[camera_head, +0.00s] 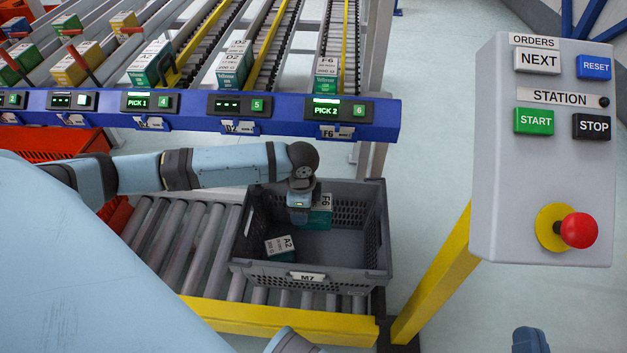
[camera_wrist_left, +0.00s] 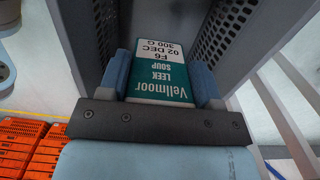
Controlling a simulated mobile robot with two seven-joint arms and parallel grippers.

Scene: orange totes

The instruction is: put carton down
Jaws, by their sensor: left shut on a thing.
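My left gripper (camera_head: 300,212) reaches down into the grey tote (camera_head: 310,277) labelled M7. It is shut on the F6 carton (camera_head: 321,218), a teal and white leek soup box. In the left wrist view the F6 carton (camera_wrist_left: 160,75) sits between the two blue fingers of my left gripper (camera_wrist_left: 163,88), with the tote's slotted walls around it. I cannot tell whether its base touches the tote floor. A second carton, A2 (camera_head: 281,249), lies in the tote's front left part. A blue piece of what appears to be my right gripper (camera_head: 530,341) shows at the bottom edge; its jaws cannot be made out.
The tote stands on a roller conveyor (camera_head: 170,232) with a yellow front rail (camera_head: 270,322). Behind it is a blue shelf edge (camera_head: 300,127) with lit displays and cartons in lanes. A grey button panel (camera_head: 545,190) stands at right. Orange totes (camera_head: 50,146) are at left.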

